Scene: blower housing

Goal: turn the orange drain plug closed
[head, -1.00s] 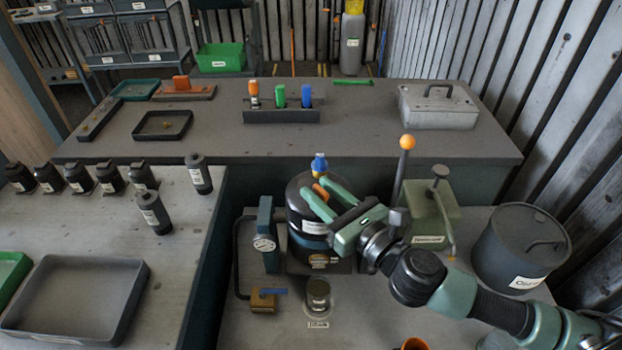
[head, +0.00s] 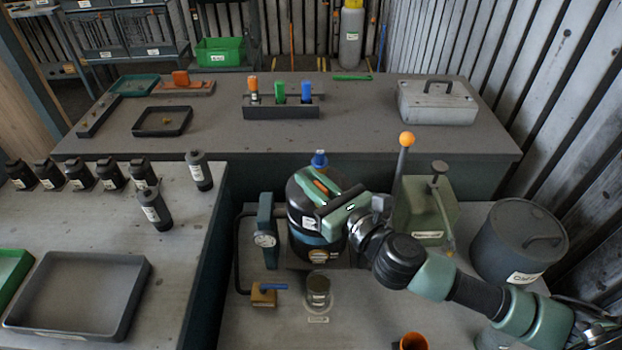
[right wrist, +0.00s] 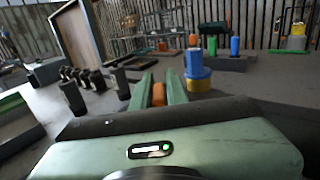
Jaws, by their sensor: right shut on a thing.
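The orange drain plug (head: 320,187) is a small orange piece at the top of the black cylindrical housing (head: 301,215). My right gripper (head: 314,181) reaches over the housing from the right, with its green fingers on either side of the plug. In the right wrist view the orange plug (right wrist: 159,94) sits between the two fingertips, and the gripper is shut on it. The fingers hide much of the plug and the housing's top. My left gripper is not in view.
A blue-and-yellow fitting (right wrist: 197,72) stands close beside the fingers. A lever with an orange knob (head: 406,139) and a green box (head: 425,207) stand to the right. A gauge (head: 265,240) is left of the housing. A grey lidded drum (head: 518,245) is at far right.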

